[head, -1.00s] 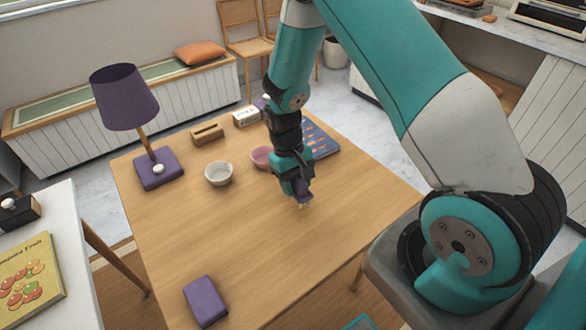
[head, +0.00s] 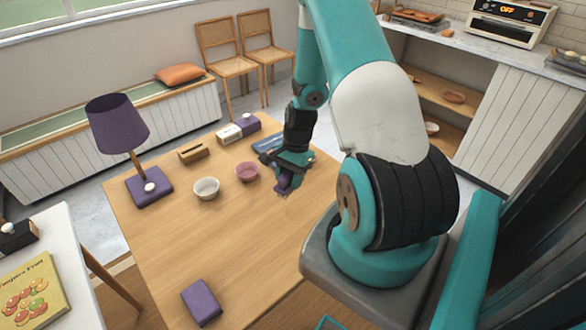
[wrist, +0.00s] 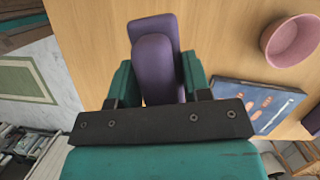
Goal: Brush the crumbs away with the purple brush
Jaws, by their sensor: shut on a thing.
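My gripper (head: 287,172) is shut on the purple brush (head: 284,184), which points down over the right part of the wooden table (head: 190,250). In the wrist view the purple brush (wrist: 155,65) sits between the two teal fingers of my gripper (wrist: 157,80). Its lower end is close to the tabletop in the head view; I cannot tell whether it touches. No crumbs can be made out in either view.
A pink bowl (head: 247,172) and a white bowl (head: 206,188) stand left of my gripper. A blue book (head: 268,143) lies behind it. A purple lamp (head: 150,187) stands at the left; a purple block (head: 201,302) lies in front. The table's middle is clear.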

